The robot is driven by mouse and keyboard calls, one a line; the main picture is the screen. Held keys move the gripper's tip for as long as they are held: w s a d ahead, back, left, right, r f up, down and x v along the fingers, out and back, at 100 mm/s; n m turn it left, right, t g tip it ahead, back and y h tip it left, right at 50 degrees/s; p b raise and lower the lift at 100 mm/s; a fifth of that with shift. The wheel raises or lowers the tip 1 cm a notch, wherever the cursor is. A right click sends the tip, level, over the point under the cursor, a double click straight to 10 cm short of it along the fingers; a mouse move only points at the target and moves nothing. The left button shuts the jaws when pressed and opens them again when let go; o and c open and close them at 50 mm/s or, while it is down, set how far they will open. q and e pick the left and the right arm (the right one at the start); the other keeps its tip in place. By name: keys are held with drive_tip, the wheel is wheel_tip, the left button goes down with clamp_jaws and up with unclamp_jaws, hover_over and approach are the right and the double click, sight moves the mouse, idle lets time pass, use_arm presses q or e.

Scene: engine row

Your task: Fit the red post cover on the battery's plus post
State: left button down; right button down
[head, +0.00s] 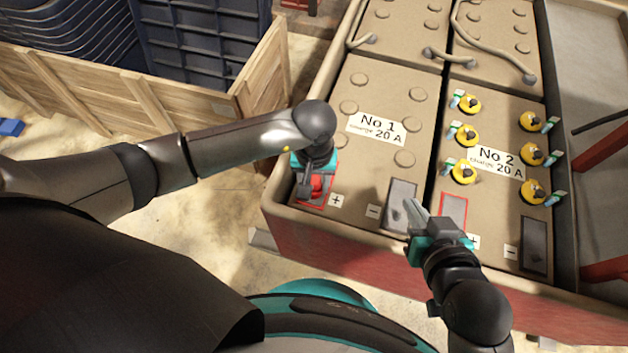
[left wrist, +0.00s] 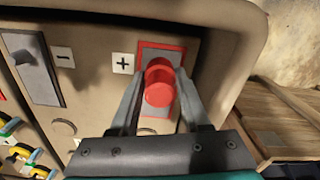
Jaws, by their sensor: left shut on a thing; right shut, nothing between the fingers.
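The red post cover (head: 317,187) is a short red cylinder between the fingers of my left gripper (head: 311,190). In the left wrist view my left gripper (left wrist: 158,88) is shut on the red post cover (left wrist: 160,82). The cover is over the red-outlined pad (left wrist: 172,55) beside the "+" label (left wrist: 123,63) on battery No 1 (head: 375,88). The post itself is hidden; I cannot tell whether the cover touches it or is seated. My right gripper (head: 412,211) is shut and empty near the grey minus pad (head: 401,195) of battery No 1.
Battery No 2 (head: 500,115) stands to the right, with several yellow caps (head: 465,135) and a red-outlined pad (head: 453,209). Cables (head: 490,42) lie across the batteries behind. A raised rim (head: 276,180) borders the batteries. A wooden crate (head: 190,115) stands at the left.

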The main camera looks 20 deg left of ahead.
use_arm(q)
drive_tip(key=shift+f, duration=0.1)
use_arm(e)
drive_tip(key=shift+a, duration=0.15)
use_arm(q)
drive_tip(key=shift+c, duration=1.4)
unclamp_jaws()
drive_tip(key=shift+r+p, duration=0.6)
drive_tip(key=shift+r, duration=0.5)
wheel_tip(320, 180, up, 3)
drive_tip(key=shift+r+p, duration=0.1)
drive_tip(key=shift+p, duration=0.65)
wheel_tip(320, 180, up, 2)
drive_tip(key=shift+w+p, duration=0.1)
drive_tip(key=shift+p, duration=0.45)
use_arm(e)
drive_tip(key=s+d+g+h, duration=0.3)
drive_tip(key=s+d+g, duration=0.2)
drive_tip(key=d, duration=0.1)
use_arm(q)
wheel_tip(320, 180, up, 8)
drive_tip(key=p, duration=0.3)
use_arm(e)
wheel_tip(320, 180, down, 8)
drive_tip(key=g, duration=0.1)
drive_tip(key=shift+s+d+r+m, duration=0.25)
drive_tip(key=shift+s+d+m, duration=0.05)
drive_tip(key=shift+s, duration=0.05)
